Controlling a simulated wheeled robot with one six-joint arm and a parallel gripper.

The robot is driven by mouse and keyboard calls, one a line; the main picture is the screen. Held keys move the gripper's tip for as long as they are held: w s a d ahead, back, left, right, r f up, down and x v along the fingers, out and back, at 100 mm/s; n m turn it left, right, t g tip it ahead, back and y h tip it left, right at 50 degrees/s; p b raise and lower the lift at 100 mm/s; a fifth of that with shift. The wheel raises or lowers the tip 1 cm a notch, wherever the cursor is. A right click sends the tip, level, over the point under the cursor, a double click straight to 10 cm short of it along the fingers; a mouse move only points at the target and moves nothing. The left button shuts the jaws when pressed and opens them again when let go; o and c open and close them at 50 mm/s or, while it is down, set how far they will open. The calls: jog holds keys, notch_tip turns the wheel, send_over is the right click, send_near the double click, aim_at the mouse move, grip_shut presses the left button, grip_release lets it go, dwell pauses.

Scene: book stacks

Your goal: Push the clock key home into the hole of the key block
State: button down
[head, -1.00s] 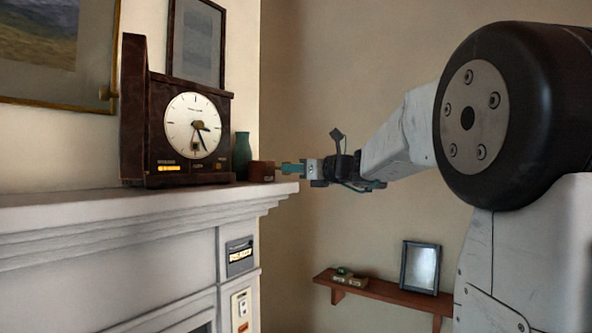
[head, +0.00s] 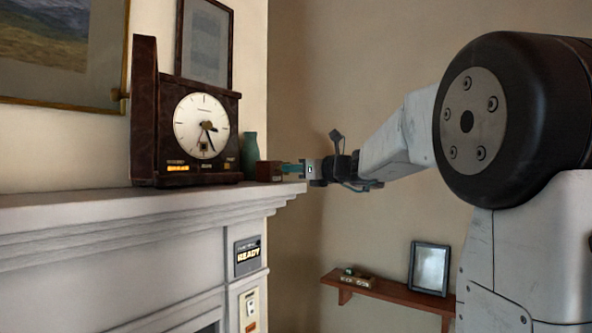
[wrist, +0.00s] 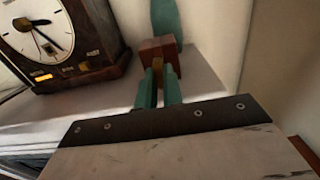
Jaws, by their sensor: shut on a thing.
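The key block (head: 265,171) is a small red-brown wooden block near the right end of the mantel. It also shows in the wrist view (wrist: 151,50), straight ahead of my fingers. My gripper (head: 288,169) has teal fingers and reaches in level from the right, with its tips close to the block's near face. In the wrist view my gripper (wrist: 159,82) is shut on the brass clock key (wrist: 157,64), which points at the block. The key's tip meets the block's face in this view; how deep it sits, and the hole itself, I cannot tell.
The dark clock (head: 170,120) stands left of the block. A teal vase (head: 250,155) stands just behind the block. The mantel (head: 100,205) ends just right of the block. A panel (head: 247,256) below reads READY. A low shelf (head: 390,292) hangs at the lower right.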

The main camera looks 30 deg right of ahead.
jog(key=shift+w+a, duration=0.2)
jog(key=shift+w, duration=0.3)
jog(key=c, duration=1.5)
grip_release()
jog(key=shift+o, duration=0.2)
jog(key=v, duration=0.7)
jog(key=shift+s, duration=0.35)
jog(key=shift+d, duration=0.1)
